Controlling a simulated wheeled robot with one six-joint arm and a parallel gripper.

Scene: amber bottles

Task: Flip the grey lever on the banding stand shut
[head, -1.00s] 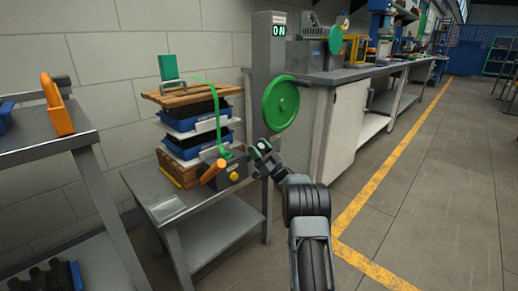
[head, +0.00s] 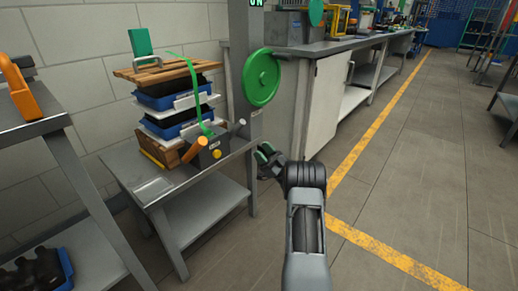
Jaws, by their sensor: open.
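The banding stand is a grey metal table (head: 160,190) with a stack of blue trays (head: 170,131) on it and a green band (head: 193,84) running over the stack. A dark banding box (head: 213,156) sits at the table's right front, with an orange handle (head: 194,149). The short grey lever (head: 238,126) sticks up and to the right from the box, its tip free. My gripper (head: 262,155) is open and empty, to the right of the lever and a little lower in the picture, apart from it. Its fingers are small and partly hidden.
A grey post with a green wheel (head: 262,78) stands behind the stand. A long workbench (head: 340,50) runs along the back right. Another grey table (head: 30,125) with an orange object is at left. The floor at right, with a yellow line (head: 370,140), is clear.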

